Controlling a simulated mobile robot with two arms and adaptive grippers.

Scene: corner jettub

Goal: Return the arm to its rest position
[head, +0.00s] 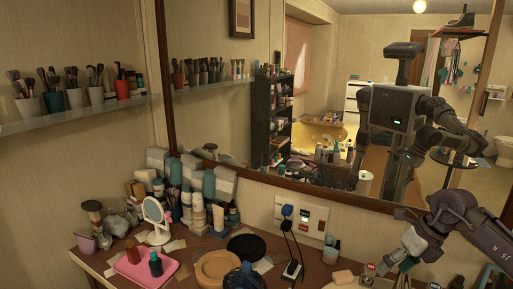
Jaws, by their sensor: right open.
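My right arm comes in from the right edge, over the right end of the vanity counter. Its gripper (388,266) points down and to the left, low over small items near the front edge. Its jaws are open and I see nothing held between them. A small round red-topped item (369,268) is close to the fingers; I cannot tell whether they touch. My left gripper is not in view directly.
The counter (92,262) is crowded: a pink tray (140,268) with bottles, a round mirror (156,215), a tan bowl (217,266) and several bottles. Plugged cords rise to a wall outlet (301,216). A large wall mirror reflects my body and the room. A glass shelf (75,115) holds brush cups.

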